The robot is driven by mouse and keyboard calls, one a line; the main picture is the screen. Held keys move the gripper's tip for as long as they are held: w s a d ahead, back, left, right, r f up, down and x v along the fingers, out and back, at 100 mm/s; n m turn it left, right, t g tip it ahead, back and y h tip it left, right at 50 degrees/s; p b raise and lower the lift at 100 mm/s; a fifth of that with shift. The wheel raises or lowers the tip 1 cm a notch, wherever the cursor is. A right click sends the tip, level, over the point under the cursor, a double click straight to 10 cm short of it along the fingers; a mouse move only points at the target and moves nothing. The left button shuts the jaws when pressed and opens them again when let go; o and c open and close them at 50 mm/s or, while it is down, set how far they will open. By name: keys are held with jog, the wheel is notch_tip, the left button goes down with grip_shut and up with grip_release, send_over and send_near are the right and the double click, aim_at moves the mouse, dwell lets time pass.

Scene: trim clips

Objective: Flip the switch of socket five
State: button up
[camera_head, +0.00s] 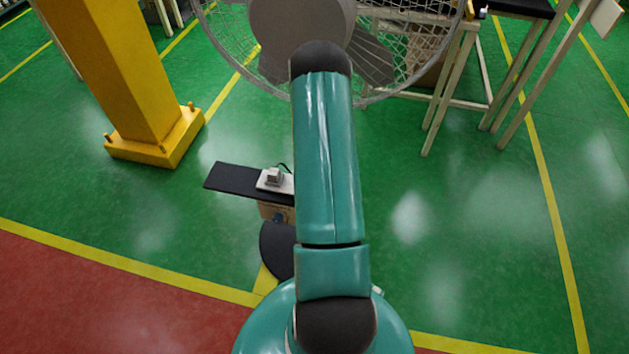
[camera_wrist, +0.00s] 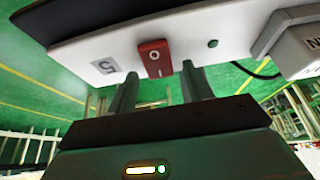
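In the wrist view a white power strip (camera_wrist: 212,30) crosses the upper part of the picture. It carries a label with an upside-down 5 (camera_wrist: 104,66) and, to its right, a red rocker switch (camera_wrist: 155,58) with a circle and a line mark. My gripper (camera_wrist: 159,72) is open, its two dark fingers apart on either side of the switch in the picture; contact cannot be told. In the head view the strip (camera_head: 266,184) lies on a dark board, partly hidden by my arm. My gripper is hidden there.
A grey plug block (camera_wrist: 297,42) with a black cable sits at the strip's right end. The dark board (camera_head: 228,178) stands low above the green floor. A yellow column (camera_head: 125,75) stands left, a large caged fan (camera_head: 300,25) ahead, and light-framed tables (camera_head: 470,70) right.

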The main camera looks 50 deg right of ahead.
jog(key=shift+r, duration=0.15)
jog(key=v, duration=1.3)
jog(key=shift+r, duration=0.25)
jog(key=shift+a, duration=0.1)
